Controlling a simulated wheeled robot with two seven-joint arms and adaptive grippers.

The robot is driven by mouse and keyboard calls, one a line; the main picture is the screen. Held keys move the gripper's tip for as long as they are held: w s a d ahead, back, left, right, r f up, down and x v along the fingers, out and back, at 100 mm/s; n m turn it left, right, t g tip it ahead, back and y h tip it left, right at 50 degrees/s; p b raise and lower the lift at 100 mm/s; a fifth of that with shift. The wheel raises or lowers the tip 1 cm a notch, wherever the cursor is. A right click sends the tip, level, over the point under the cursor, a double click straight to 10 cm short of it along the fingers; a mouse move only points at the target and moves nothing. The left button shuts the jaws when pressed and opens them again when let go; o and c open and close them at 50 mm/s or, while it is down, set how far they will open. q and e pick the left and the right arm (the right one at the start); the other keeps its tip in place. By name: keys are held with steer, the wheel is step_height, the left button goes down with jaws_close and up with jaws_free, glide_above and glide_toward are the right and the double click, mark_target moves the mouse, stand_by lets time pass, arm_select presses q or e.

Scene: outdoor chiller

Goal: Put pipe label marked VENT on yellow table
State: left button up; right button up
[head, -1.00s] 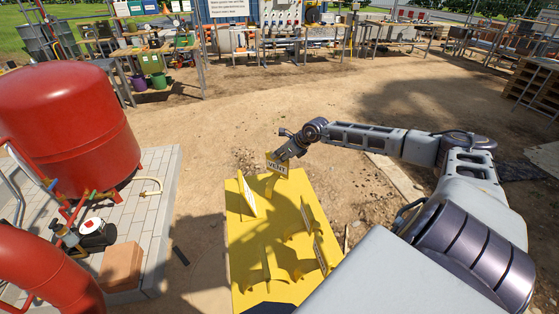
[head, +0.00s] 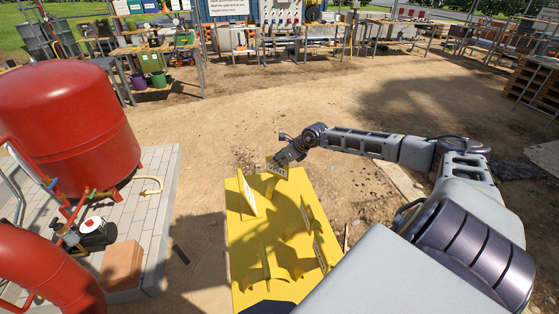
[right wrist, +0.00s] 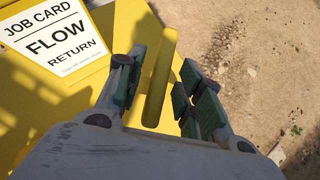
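The VENT pipe label (head: 277,170), a small yellow plate with a pale face and dark lettering, is at the far end of the yellow table (head: 240,290). My right gripper (head: 283,160) is at the label's upper edge. In the right wrist view a yellow piece, apparently the label seen edge-on (right wrist: 160,80), stands between the fingers of my right gripper (right wrist: 160,95). Gaps show between it and the green pads, so the gripper looks open around it. Whether the label's foot touches the table is hidden. My left gripper is not in view.
A FLOW RETURN job card (right wrist: 55,40) stands on the table close left of my right gripper; it also shows in the head view (head: 247,195). Several yellow upright pieces stand nearer on the table. A red tank (head: 65,115) stands left. Bare ground lies beyond.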

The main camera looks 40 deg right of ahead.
steer(key=shift+r, duration=0.2)
steer(key=shift+s+d, duration=0.1)
steer(key=shift+v, duration=2)
steer(key=p+v, duration=0.1)
steer(key=v, duration=0.6)
steer(key=shift+s+r, duration=0.2)
steer(key=shift+r, duration=0.1)
steer(key=shift+s+d, duration=0.1)
steer(key=shift+s, duration=0.05)
